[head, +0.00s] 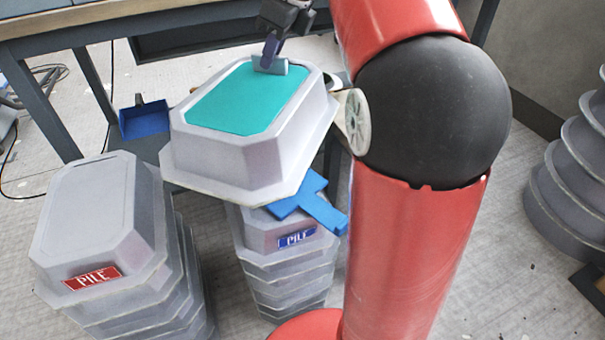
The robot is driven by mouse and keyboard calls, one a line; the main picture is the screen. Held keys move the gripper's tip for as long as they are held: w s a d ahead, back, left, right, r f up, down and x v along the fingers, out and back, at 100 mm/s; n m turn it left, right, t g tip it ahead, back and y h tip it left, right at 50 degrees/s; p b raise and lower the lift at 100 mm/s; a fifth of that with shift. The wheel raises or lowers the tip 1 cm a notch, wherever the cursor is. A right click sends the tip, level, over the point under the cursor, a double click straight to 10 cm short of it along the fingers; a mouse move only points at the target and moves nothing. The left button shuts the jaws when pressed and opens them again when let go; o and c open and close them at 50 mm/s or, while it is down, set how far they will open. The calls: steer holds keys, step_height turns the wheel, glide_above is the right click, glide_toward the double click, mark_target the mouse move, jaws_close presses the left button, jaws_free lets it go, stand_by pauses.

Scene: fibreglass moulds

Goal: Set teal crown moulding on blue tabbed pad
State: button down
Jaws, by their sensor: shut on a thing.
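The teal crown moulding (235,106) is a pale grey, eight-sided mould with a flared rim and a teal top panel. My gripper (270,58) is shut on the small grey grip block at the back of its top. The blue tabbed pad (310,197) lies on top of the pile with the blue PILE label (297,238). The moulding is over the pile and hides part of the pad; the pad's tabs show past its right front rim. I cannot tell whether the moulding touches the pad.
Another pile of grey moulds (98,215) with a red PILE label stands at the left. A blue dustpan-like tray (143,121) is behind. A workbench (110,20) runs along the back. Stacked round grey moulds (575,185) stand at the right. My red arm blocks the middle right.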

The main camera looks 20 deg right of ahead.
steer(key=shift+s+d+f, duration=0.2)
steer(key=shift+d+f, duration=0.1)
steer(key=shift+d, duration=0.15)
steer(key=shift+s+d+f, duration=0.15)
steer(key=shift+d+f, duration=0.15)
steer(key=shift+d, duration=0.15)
steer(key=w+f+b, duration=0.2)
steer(key=f, duration=0.5)
steer(key=w+d+f+b, duration=0.1)
steer(key=f+b, duration=0.2)
steer(key=f, duration=0.4)
steer(key=shift+w+d+f, duration=0.2)
steer(key=shift+w+d, duration=0.1)
steer(key=shift+w, duration=0.1)
steer(key=shift+f, duration=0.1)
steer(key=c, duration=1.5)
jaws_free()
steer(key=shift+o, duration=0.2)
